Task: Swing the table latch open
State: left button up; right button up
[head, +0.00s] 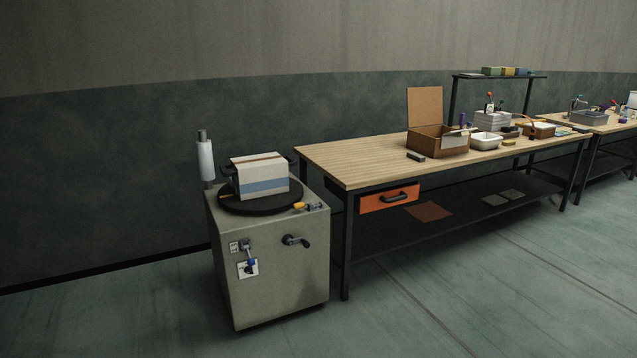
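A grey-green cabinet (273,277) stands on the floor left of the workbench, with a dark round turntable (262,208) on top. A small latch with a yellow part (299,206) sits on the cabinet top at the turntable's front right edge. It looks to be the table latch, and it is too small to tell whether it touches the turntable. A cream box with blue and brown bands (259,175) sits on the turntable. Neither of my grippers is in view.
The cabinet's front has a black crank (296,240) and a blue-knobbed lever (250,264). A white roll (205,160) stands at its back left. The workbench (350,167) with an orange drawer (389,198) is close on the right. The floor in front is clear.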

aim_at(297, 206)
jog(key=i+l+u, duration=0.5)
jog(key=i+l, duration=0.35)
jog(key=l, duration=0.15)
jog(key=i+z, duration=0.1)
jog(key=z, duration=0.25)
jog(key=i+j+z, duration=0.1)
jog(key=z, duration=0.2)
jog(key=i+j+z, duration=0.35)
jog(key=j, duration=0.25)
jog(key=i+j+z, duration=0.15)
jog(key=j, duration=0.2)
jog(key=i+j, duration=0.15)
jog(key=j, duration=0.15)
jog(key=i+j, duration=0.15)
jog(key=j, duration=0.2)
jog(key=i+j, duration=0.15)
jog(key=j, duration=0.15)
jog(key=i+j+z, duration=0.1)
jog(key=j, duration=0.25)
jog(key=i+j, duration=0.15)
jog(key=j, duration=0.15)
